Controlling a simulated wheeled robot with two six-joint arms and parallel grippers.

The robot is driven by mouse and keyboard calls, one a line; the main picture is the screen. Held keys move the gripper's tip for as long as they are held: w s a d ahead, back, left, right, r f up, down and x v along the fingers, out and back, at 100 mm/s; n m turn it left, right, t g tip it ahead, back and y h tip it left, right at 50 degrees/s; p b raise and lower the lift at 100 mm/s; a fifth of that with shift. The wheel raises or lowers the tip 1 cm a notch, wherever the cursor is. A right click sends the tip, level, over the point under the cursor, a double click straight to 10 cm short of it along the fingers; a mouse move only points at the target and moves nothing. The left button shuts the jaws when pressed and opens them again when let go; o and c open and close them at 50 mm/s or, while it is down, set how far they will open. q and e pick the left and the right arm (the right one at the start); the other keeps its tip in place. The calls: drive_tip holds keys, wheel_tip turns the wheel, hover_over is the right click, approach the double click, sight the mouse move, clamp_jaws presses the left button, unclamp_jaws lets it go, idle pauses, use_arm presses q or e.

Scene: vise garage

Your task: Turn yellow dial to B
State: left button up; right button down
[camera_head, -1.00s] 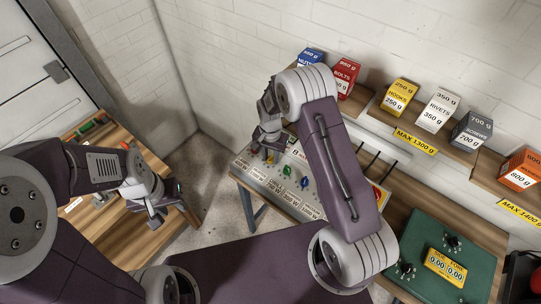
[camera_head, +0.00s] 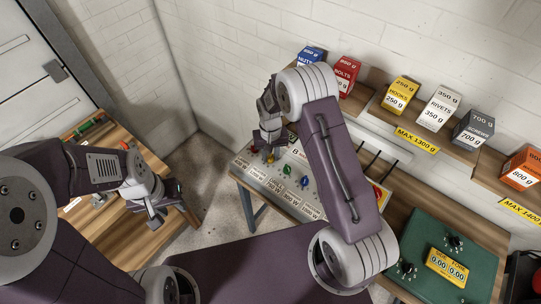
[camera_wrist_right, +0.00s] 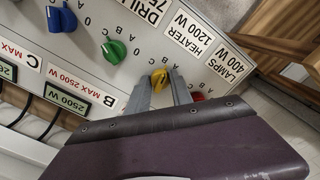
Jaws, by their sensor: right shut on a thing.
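The yellow dial (camera_wrist_right: 159,79) is on the light grey control panel (camera_wrist_right: 105,73), in the wrist view between my right fingertips. My right gripper (camera_wrist_right: 160,88) is shut on it. In the head view my right gripper (camera_head: 270,153) reaches down to the panel's left part, over the yellow dial (camera_head: 269,158). Letters are printed around the dials, but the fingers partly cover the yellow dial, and I cannot tell which letter it points to. My left gripper (camera_head: 157,211) hangs near the left workbench, away from the panel; I cannot tell whether it is open.
A green dial (camera_wrist_right: 114,51) and a blue dial (camera_wrist_right: 61,18) sit along the same panel; a red dial (camera_wrist_right: 198,96) is close beside the yellow one. Shelves with labelled boxes (camera_head: 400,93) line the wall. A green board (camera_head: 447,247) lies at the right.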

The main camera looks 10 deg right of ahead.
sight(270, 156)
drive_tip(key=shift+w+n, duration=0.1)
drive_tip(key=shift+n, duration=0.7)
drive_tip(key=shift+r+n, duration=0.1)
drive_tip(key=shift+n, duration=0.2)
drive_tip(key=c, duration=1.1)
unclamp_jaws()
drive_tip(key=shift+c, duration=0.2)
wheel_tip(270, 156, up, 9)
drive_tip(key=shift+b, duration=1)
